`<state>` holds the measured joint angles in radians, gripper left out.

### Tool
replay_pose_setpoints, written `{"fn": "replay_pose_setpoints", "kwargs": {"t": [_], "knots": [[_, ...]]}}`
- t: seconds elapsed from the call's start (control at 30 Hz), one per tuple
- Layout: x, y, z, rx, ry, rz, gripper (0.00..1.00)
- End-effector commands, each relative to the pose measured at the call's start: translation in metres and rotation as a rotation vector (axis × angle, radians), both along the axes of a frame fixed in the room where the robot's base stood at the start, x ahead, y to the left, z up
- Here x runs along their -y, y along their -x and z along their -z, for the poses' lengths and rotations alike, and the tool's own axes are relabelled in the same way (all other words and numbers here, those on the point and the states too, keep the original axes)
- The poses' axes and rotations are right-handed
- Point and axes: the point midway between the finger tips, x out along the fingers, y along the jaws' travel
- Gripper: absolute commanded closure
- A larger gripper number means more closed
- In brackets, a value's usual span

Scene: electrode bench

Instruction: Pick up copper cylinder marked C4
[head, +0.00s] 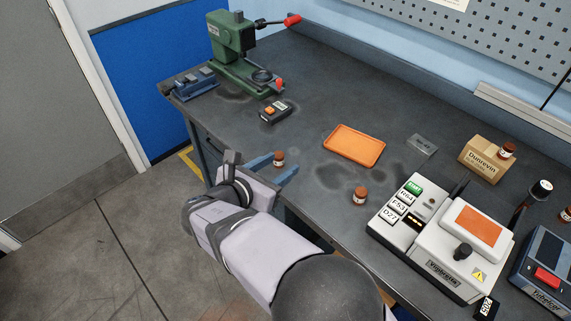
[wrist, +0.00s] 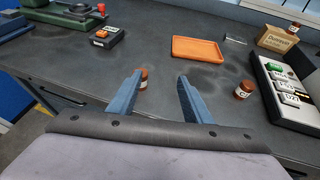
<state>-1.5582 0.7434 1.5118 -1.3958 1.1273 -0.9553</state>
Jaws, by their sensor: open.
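Several small copper cylinders with white labels are in view. One cylinder (head: 279,159) stands upright on the bench near its front edge, by my gripper's fingertips. In the wrist view this cylinder (wrist: 144,77) shows just beside the left fingertip, partly hidden by it. A second cylinder (head: 360,196) stands right of the gripper; it also shows in the wrist view (wrist: 243,89). I cannot read C4 for certain on any label. My gripper (head: 285,162) is open, with its blue fingers spread and nothing held; it also shows in the wrist view (wrist: 159,76).
An orange tray (head: 355,145) lies beyond the cylinders. A white-grey device (head: 425,240) stands at right, near a cardboard box (head: 484,160) with a cylinder (head: 507,150) on top. A black device (head: 276,111) and green press (head: 235,50) stand further left. Bare bench surrounds the nearest cylinders.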

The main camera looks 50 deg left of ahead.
Motion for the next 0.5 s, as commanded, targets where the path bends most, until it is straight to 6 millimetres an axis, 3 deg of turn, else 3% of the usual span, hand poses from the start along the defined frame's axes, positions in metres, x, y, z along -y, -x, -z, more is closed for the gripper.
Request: {"fn": "replay_pose_setpoints", "kwargs": {"t": [0.07, 0.2, 0.5], "knots": [[-0.014, 0.02, 0.01, 0.01, 0.011, -0.054, 0.55], [-0.024, 0.033, 0.014, 0.018, 0.018, -0.091, 0.55], [-0.028, 0.02, 0.019, 0.018, 0.02, -0.09, 0.55]]}}
